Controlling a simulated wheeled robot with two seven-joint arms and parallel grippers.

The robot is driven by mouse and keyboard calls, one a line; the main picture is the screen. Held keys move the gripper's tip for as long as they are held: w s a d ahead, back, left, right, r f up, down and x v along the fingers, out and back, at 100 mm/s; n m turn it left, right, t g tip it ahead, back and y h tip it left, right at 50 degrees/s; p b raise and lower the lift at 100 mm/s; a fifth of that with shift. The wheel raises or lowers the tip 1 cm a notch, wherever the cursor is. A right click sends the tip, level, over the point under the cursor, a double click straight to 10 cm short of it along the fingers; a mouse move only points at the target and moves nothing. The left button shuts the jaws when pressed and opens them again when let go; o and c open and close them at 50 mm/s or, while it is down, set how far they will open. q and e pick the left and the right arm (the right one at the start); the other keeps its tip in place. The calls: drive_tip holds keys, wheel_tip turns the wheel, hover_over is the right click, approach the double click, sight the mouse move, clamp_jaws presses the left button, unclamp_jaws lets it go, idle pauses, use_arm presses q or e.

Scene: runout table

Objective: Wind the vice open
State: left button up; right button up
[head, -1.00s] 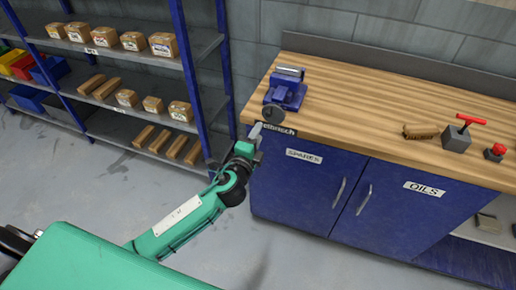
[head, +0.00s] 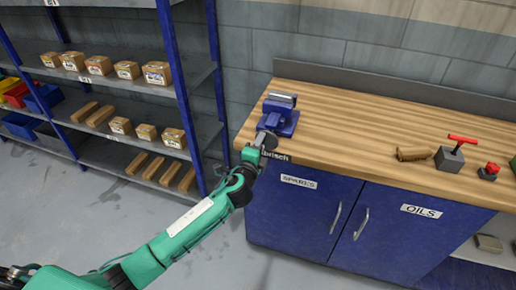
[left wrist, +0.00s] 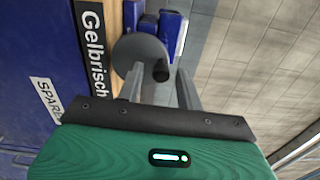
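The blue vice (head: 280,115) with grey jaws is mounted on the front left corner of the wooden bench. Its round grey handwheel (left wrist: 133,50) faces the front and carries a dark knob (left wrist: 161,70). My left gripper (head: 264,143) is at the handwheel, just in front of the bench edge. In the left wrist view my left gripper (left wrist: 160,88) has its two fingers apart, with the knob in line with the gap between them. I cannot tell whether a finger touches the wheel. The vice body (left wrist: 171,30) shows partly behind the wheel. My right gripper is not in view.
The wooden bench (head: 360,130) stands over blue cupboards (head: 300,215). A brush (head: 413,154), a grey block with a red T-handle (head: 450,158) and a red-topped item (head: 489,171) sit at its right. Shelves with boxes (head: 157,73) stand left. The bench middle is clear.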

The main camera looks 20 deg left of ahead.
use_arm(q)
drive_tip(key=m+p, duration=0.7)
drive_tip(key=m, duration=0.5)
drive_tip(key=c, duration=0.8)
drive_tip(key=shift+f, duration=0.1)
drive_tip(key=n+b, duration=0.3)
drive_tip(key=shift+a, duration=0.4)
